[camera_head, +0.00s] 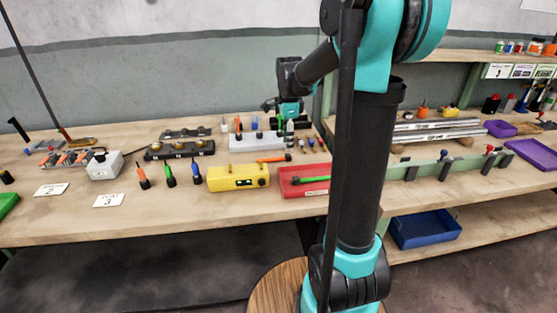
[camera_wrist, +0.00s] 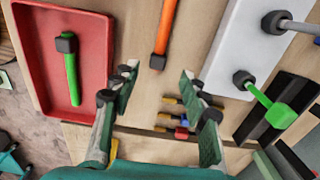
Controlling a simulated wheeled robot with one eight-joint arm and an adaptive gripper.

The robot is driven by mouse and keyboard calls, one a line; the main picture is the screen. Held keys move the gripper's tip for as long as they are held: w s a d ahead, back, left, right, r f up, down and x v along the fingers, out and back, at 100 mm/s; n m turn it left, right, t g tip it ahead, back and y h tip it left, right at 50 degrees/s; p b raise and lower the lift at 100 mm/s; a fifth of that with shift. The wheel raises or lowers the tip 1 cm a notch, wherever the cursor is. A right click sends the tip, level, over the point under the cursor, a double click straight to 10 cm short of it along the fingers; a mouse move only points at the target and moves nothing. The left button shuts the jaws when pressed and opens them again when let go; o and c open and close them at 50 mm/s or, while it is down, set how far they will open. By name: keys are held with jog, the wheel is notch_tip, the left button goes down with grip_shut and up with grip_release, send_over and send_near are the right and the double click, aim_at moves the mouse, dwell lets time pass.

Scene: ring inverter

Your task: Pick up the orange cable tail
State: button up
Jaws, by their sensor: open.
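The orange cable tail (camera_head: 272,159) lies on the wooden bench between the white block and the red tray. In the wrist view the orange cable tail (camera_wrist: 165,28) runs in from the top edge and ends in a black tip; its far end is cut off. My gripper (camera_wrist: 158,73) is open and empty, its two fingers spread to either side of the line of the black tip. The tip appears just beyond the fingertips; I cannot tell the height gap. In the head view the gripper is small and partly hidden near the back of the bench.
The red tray (camera_head: 290,192) holds a green cable tail (camera_head: 315,180). The white block (camera_wrist: 232,50) with plugged-in connectors stands on the other side. A yellow box (camera_head: 238,183) sits left of the tray. Several small coloured pieces (camera_wrist: 180,120) lie between my fingers.

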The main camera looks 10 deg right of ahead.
aim_at(288, 155)
jog(key=shift+s+f, duration=0.2)
jog(key=shift+f, duration=2.5)
jog(key=shift+c, duration=0.3)
grip_shut()
